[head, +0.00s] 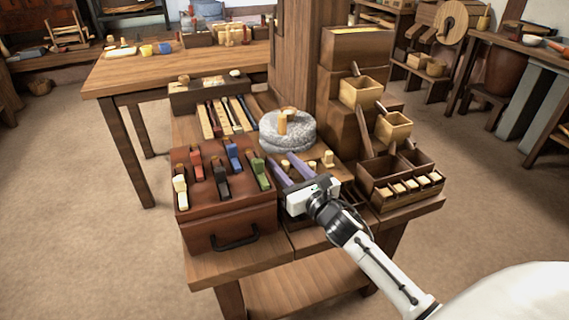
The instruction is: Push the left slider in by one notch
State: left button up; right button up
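My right gripper (280,158) reaches in from the lower right, with two purple fingers spread apart over the low wooden board (338,172) in front of the grey round stone (288,134). A small pale wooden knob (285,164) shows close to the fingertips; I cannot tell whether they touch it. Other pale knobs (328,158) stand on the board to the right of the fingers. Which piece is the left slider is not clear, as the gripper hides part of the board. My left gripper is not in view.
A reddish-brown box (228,223) with several coloured levers stands left of the gripper. Wooden hoppers (360,92) and a divided tray (375,168) stand to the right. A rack of slats (225,118) lies behind the box.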

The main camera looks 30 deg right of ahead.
jog(key=s, duration=0.8)
jog(key=shift+s+a+p, duration=0.35)
jog(key=shift+s+p, duration=0.05)
jog(key=shift+s, duration=0.5)
